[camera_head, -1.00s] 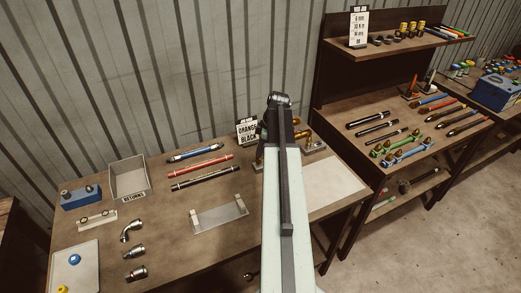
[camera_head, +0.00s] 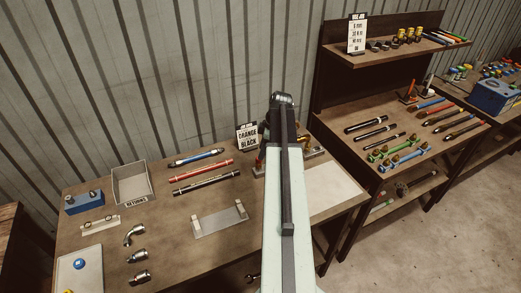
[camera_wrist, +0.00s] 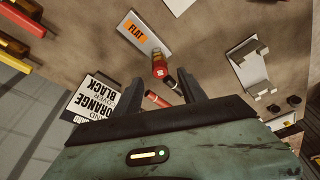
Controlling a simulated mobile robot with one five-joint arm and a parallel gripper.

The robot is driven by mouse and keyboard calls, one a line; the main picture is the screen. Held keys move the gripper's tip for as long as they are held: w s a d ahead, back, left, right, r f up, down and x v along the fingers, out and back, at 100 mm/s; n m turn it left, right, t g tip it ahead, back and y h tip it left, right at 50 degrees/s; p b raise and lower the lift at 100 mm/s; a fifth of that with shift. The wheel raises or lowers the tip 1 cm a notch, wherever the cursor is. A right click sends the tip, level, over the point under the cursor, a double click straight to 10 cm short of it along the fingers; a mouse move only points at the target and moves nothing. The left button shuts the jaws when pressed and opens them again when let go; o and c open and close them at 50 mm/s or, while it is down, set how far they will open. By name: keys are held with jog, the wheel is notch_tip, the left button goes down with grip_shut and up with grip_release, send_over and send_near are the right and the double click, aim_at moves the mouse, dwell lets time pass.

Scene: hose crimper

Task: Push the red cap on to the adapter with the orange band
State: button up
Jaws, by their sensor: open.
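My gripper (camera_wrist: 160,100) is open in the wrist view, its two dark fingers apart above the bench. Beyond and between the fingertips stands a red-ended piece (camera_wrist: 160,70) with a brass-coloured body, beside a plate marked FLAT in orange. A dark piece with a red end (camera_wrist: 170,82) is close by it, and a red cylinder (camera_wrist: 156,98) shows between the fingers. I cannot tell which of these is the loose red cap, nor make out an orange band on an adapter. In the head view my arm hides most of this spot; brass fittings (camera_head: 306,144) show at its right.
A sign reading orange over black (camera_head: 247,136) stands left of my arm; it also shows in the wrist view (camera_wrist: 95,105). A returns bin (camera_head: 131,184), hoses (camera_head: 203,172) and a two-post holder (camera_head: 219,221) are on the bench. A shelf unit (camera_head: 345,95) stands at right.

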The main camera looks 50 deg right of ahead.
jog(key=p+v, duration=0.2)
jog(key=v, duration=0.1)
jog(key=shift+s+r, duration=0.1)
jog(key=shift+r, duration=0.3)
jog(key=shift+f, duration=0.1)
